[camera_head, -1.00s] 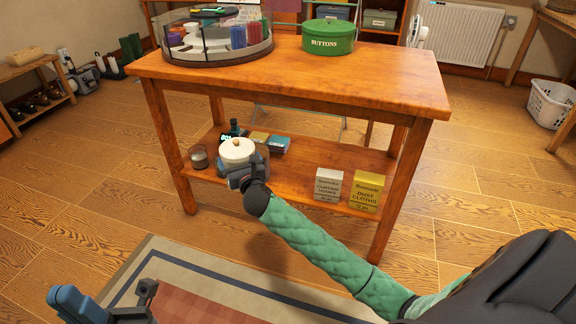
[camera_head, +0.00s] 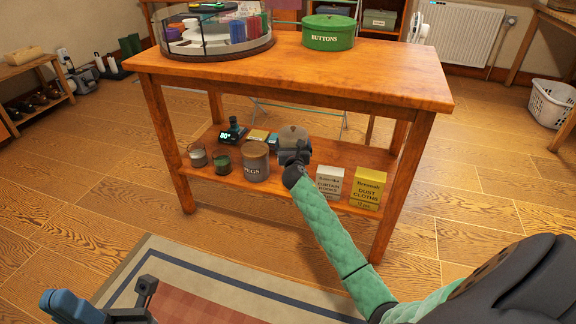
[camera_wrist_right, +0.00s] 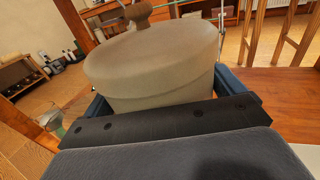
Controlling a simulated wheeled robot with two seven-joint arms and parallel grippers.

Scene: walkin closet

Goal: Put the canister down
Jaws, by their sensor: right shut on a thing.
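The canister (camera_wrist_right: 155,70) is pale cream with a lid and a brown knob; it fills the upper middle of the right wrist view. My right gripper (camera_head: 299,154) is shut on it, with blue fingers on either side of its body. In the head view the canister (camera_head: 292,133) is at the lower shelf (camera_head: 228,190) of the wooden table, in shade and partly behind my gripper. It looks upright; I cannot tell whether its base touches the shelf. My left gripper (camera_head: 108,302) is open and empty at the lower left, over the rug.
A labelled jar (camera_head: 255,163), a green jar (camera_head: 222,160) and a glass jar (camera_head: 197,155) stand left of the canister. A curtain hooks box (camera_head: 329,182) and a dust cloths box (camera_head: 367,188) stand to its right. The tabletop (camera_head: 400,85) is above.

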